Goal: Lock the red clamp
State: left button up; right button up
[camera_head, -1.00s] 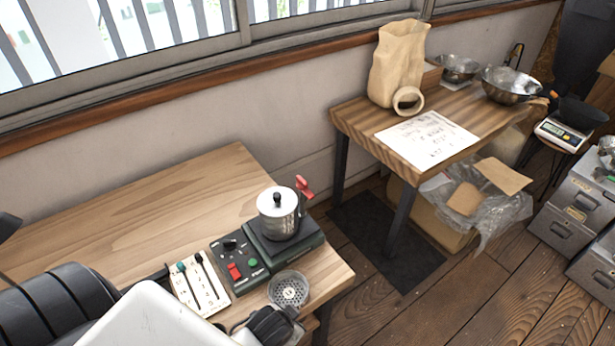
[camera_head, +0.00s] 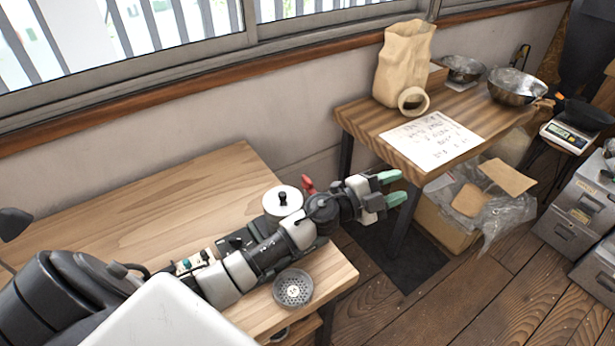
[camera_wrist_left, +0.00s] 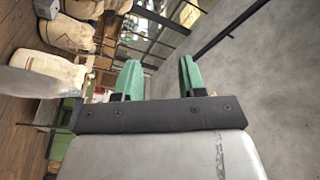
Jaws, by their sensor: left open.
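My left arm lies across the front of the pot and hides the clamp's lower part. My left gripper (camera_head: 392,189) is open, with pale green fingers, to the right of the clamp. It is out past the table's right edge and nothing is between its fingers. Its green fingers (camera_wrist_left: 160,77) also show apart in the left wrist view, where the clamp is not seen. My right gripper is not in view.
A round perforated dish (camera_head: 293,288) sits near the front edge of the wooden table (camera_head: 150,205). My arm covers most of the control panel. A second table (camera_head: 372,119) at the right holds a paper bag (camera_head: 402,62), tape roll, paper sheet and metal bowls.

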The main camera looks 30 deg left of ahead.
pick_arm(q)
jog(key=w+f+m+g+h, duration=0.1)
jog(key=w+f+m+g, duration=0.15)
jog(key=m+g, duration=0.35)
jog(key=r+n+g+y, duration=0.1)
jog(key=n+g+y, duration=0.1)
jog(key=g+y, duration=0.95)
send_over(307, 179)
jog(key=t+y, duration=0.1)
jog(key=t, duration=0.1)
notch_tip(307, 179, down, 11)
jog(key=shift+r+p, duration=0.15)
jog(key=shift+p, duration=1.1)
jog(key=shift+c, duration=0.4)
grip_shut()
